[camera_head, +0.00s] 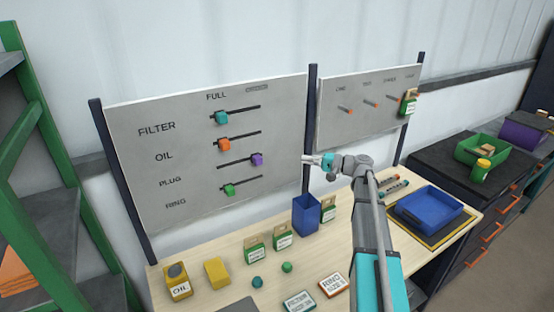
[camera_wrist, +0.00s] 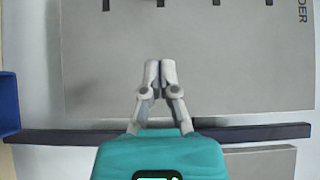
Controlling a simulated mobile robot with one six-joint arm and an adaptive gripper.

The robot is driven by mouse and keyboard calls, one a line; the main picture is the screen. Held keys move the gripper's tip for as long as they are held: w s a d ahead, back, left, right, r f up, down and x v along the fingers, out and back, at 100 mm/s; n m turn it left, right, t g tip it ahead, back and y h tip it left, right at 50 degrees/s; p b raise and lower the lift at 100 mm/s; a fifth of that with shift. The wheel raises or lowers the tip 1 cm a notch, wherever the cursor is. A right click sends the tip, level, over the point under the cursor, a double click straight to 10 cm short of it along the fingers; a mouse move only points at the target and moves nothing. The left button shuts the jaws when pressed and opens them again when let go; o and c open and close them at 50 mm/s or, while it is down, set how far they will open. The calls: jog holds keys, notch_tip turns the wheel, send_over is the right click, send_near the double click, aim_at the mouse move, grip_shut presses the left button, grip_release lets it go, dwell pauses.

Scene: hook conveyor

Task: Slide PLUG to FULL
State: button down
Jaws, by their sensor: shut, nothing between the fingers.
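The PLUG slider is a purple knob (camera_head: 257,159) at the right end of the third slot on the left board (camera_head: 160,205). The FULL label (camera_head: 216,96) is above the left end of the slots. My gripper (camera_head: 306,159) is in front of the board's right edge, near the dark post, to the right of the purple knob and apart from it. In the wrist view my gripper (camera_wrist: 160,63) has its fingers together with nothing between them, facing a grey panel (camera_wrist: 220,75). The purple knob is not in the wrist view.
Teal (camera_head: 222,117), orange (camera_head: 224,144) and green (camera_head: 229,190) knobs sit left in the other slots. The right board (camera_head: 340,150) has hooks and a hanging green-and-tan packet (camera_head: 408,102). Below, the table holds a blue bin (camera_head: 306,216), boxes and a blue tray (camera_head: 428,208).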

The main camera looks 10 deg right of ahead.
aim_at(257, 159)
jog(key=shift+a, duration=0.1)
jog(key=x, duration=1)
jog(key=shift+w+a, duration=0.1)
jog(key=shift+s+a, duration=0.25)
jog(key=shift+a, duration=0.25)
jog(key=shift+s+a, duration=0.3)
jog(key=shift+a, duration=0.2)
jog(key=shift+s+a, duration=0.15)
jog(key=shift+a, duration=0.6)
jog(key=shift+s, duration=0.1)
